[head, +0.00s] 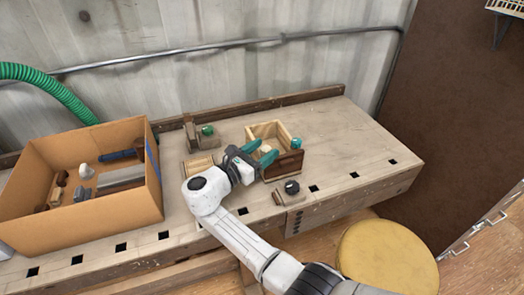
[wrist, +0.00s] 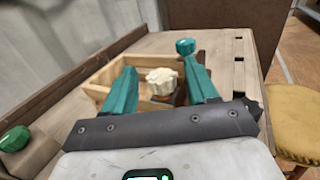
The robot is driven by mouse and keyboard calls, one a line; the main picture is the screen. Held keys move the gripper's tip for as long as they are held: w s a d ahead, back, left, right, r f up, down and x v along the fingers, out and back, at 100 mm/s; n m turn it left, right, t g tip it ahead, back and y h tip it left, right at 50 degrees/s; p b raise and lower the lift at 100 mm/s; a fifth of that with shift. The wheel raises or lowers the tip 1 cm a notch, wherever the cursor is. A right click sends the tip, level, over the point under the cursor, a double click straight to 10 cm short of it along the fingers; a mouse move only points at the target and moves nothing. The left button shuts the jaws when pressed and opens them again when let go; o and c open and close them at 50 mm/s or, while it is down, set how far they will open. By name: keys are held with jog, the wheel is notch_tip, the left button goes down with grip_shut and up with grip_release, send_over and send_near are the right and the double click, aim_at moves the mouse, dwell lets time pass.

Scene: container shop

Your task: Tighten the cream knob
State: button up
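The cream knob (wrist: 163,80) has a lobed rim. It sits at the wooden box (head: 262,130), and a small cream patch of the knob (head: 266,149) shows between my fingers in the head view. My gripper (wrist: 158,72) has two teal fingers spread on either side of the knob, with a visible gap on the left and a narrower one on the right. The gripper (head: 262,154) looks open and holds nothing. The knob's lower part and its mount are mostly hidden in the head view.
A teal knob (head: 296,143) stands at the box's right side. A green knob (head: 207,130) on a wood block is behind left, a black knob (head: 292,187) in front. A cardboard box (head: 100,212) of parts fills the left. The bench's right end is clear.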

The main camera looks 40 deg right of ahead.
jog(key=s+a, duration=0.1)
jog(key=a, duration=0.9)
jog(key=shift+s+a+b, duration=0.35)
jog(key=shift+b, duration=0.05)
